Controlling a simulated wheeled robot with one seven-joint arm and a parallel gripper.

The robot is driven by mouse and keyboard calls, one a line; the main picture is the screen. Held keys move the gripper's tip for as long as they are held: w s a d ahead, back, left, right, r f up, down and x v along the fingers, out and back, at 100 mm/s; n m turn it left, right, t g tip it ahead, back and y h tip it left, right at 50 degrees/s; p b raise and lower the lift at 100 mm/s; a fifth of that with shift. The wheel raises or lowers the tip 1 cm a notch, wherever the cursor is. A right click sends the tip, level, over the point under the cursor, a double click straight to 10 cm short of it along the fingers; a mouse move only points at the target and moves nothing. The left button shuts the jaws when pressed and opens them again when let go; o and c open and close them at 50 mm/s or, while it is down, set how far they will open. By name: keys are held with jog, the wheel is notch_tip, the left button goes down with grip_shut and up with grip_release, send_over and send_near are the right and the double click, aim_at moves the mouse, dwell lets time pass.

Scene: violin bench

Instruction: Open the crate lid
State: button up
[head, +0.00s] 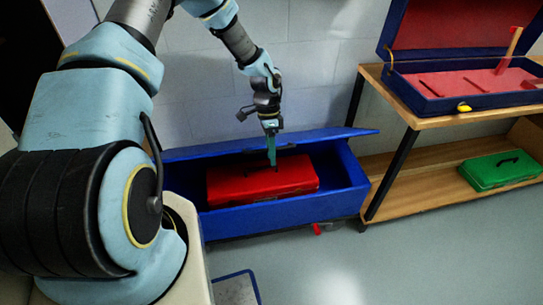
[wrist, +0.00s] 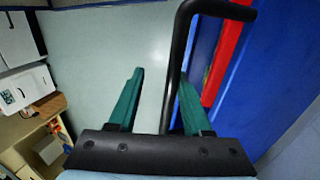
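The blue crate (head: 340,207) stands on the floor against the wall. Its blue lid (head: 345,133) is raised along the back, so the crate is open at the top. A red case (head: 300,180) lies inside the crate. My gripper (head: 271,160) reaches down at the lid's edge, above the red case. In the wrist view my gripper (wrist: 162,80) has its two green fingers apart. A black bar handle (wrist: 176,60) runs between them, nearer the right finger, with a gap to the left finger. Whether the right finger touches it I cannot tell.
A wooden shelf unit (head: 438,120) stands to the right, with an open blue case with red lining (head: 455,90) on top. A green case (head: 500,170) lies on its lower shelf. The grey floor (head: 420,250) in front is mostly clear.

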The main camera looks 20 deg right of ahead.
jog(key=w+p+v, duration=0.1)
jog(key=p+v, duration=0.4)
jog(key=v, duration=0.5)
jog(key=shift+f, duration=0.2)
dwell(0.5)
jog(key=shift+d, duration=0.15)
jog(key=shift+c, duration=0.2)
